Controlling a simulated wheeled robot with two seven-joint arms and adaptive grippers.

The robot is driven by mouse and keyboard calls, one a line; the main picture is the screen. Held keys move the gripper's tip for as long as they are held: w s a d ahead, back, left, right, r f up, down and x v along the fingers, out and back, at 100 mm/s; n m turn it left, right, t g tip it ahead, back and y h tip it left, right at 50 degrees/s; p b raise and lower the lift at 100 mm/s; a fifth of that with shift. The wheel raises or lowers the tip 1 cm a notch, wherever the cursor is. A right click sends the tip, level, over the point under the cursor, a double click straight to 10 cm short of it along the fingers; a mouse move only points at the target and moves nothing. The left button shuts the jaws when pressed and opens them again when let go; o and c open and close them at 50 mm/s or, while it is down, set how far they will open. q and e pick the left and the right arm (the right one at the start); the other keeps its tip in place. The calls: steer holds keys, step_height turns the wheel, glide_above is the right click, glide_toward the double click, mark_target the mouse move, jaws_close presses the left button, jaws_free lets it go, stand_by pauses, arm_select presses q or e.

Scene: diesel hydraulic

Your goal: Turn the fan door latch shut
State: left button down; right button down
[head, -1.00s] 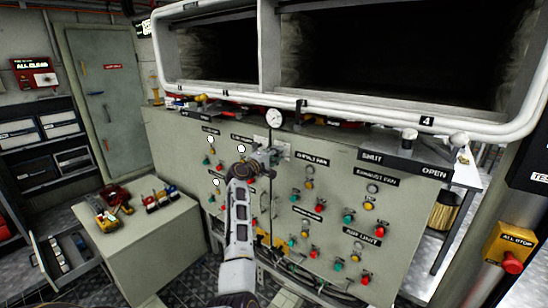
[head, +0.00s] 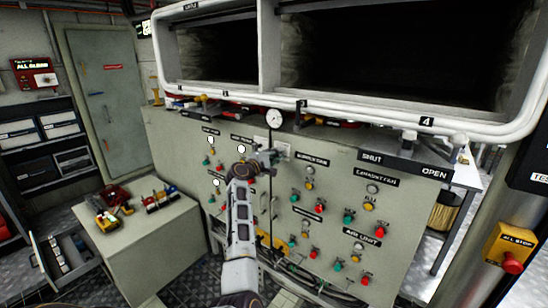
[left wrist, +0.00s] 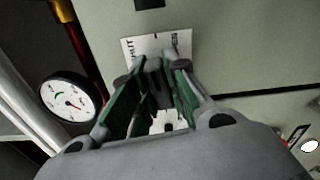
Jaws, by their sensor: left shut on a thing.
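My left gripper (head: 268,157) is at the upper middle of the grey control panel, just below the round gauge. In the left wrist view, my left gripper (left wrist: 160,85) has its green-padded fingers closed on the dark fan door latch (left wrist: 153,70). The latch is mostly hidden between the fingers. A white label plate (left wrist: 143,44) lies behind it, with "SHUT" readable at its left and other lettering partly covered. The latch's exact angle is hard to tell. My right gripper is not in view.
The gauge (head: 274,118) sits close above the gripper, and also shows in the left wrist view (left wrist: 69,103). A dark vertical rod runs down beside the gripper. Buttons and lamps cover the panel (head: 330,225). A grey cabinet (head: 155,245) with tools stands at left.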

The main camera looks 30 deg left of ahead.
arm_select(q)
steer(key=n, duration=0.2)
steer(key=shift+n, duration=0.3)
steer(key=n, duration=0.3)
steer(key=shift+n, duration=3.4)
steer(key=n, duration=0.2)
steer(key=shift+n, duration=0.3)
steer(key=c, duration=1.9)
jaws_free()
steer(key=shift+n, duration=0.3)
steer(key=o, duration=0.6)
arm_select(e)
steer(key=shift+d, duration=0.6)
